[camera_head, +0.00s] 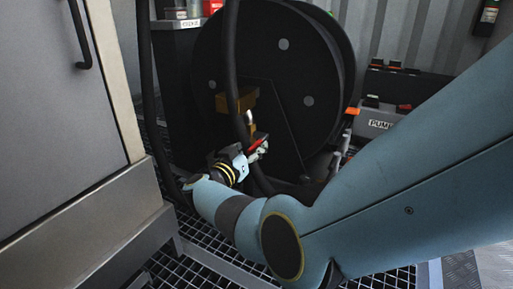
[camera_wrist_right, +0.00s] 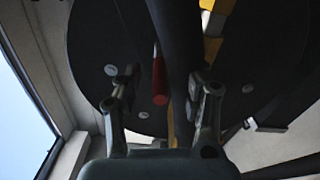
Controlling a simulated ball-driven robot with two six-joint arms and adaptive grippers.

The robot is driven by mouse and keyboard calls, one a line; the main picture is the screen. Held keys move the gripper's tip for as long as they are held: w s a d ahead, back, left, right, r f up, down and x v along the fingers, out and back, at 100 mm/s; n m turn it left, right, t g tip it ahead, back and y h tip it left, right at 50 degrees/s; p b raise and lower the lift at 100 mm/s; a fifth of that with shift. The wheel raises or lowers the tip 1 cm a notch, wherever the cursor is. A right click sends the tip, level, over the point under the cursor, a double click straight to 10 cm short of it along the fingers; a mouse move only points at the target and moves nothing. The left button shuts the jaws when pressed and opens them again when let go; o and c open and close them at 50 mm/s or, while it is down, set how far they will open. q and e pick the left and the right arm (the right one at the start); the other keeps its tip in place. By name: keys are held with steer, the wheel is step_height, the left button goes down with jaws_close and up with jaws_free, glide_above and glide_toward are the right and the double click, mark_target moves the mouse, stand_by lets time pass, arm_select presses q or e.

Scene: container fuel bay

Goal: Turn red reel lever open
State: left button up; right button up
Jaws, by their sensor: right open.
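The red lever (camera_wrist_right: 159,80) shows in the right wrist view as a short red handle between the spread fingers of my right gripper (camera_wrist_right: 163,88). The fingers stand on either side of it with gaps, and it is not gripped. In the head view my right gripper (camera_head: 258,148) is low in front of the big black reel (camera_head: 308,65), and a bit of red shows at its fingers. The reel's disc also fills much of the wrist view (camera_wrist_right: 95,40). The lever's base is hidden. My left gripper is in neither view.
A thick black hose (camera_head: 231,55) hangs in front of the reel, close to my right gripper. A grey cabinet (camera_head: 60,100) stands at left. A yellow bracket (camera_head: 245,98) is on the reel front. A pump unit (camera_head: 377,122) is at right. Metal grating (camera_head: 205,238) covers the floor.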

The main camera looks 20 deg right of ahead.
steer(key=shift+c, duration=0.3)
jaws_close()
stand_by(0.3)
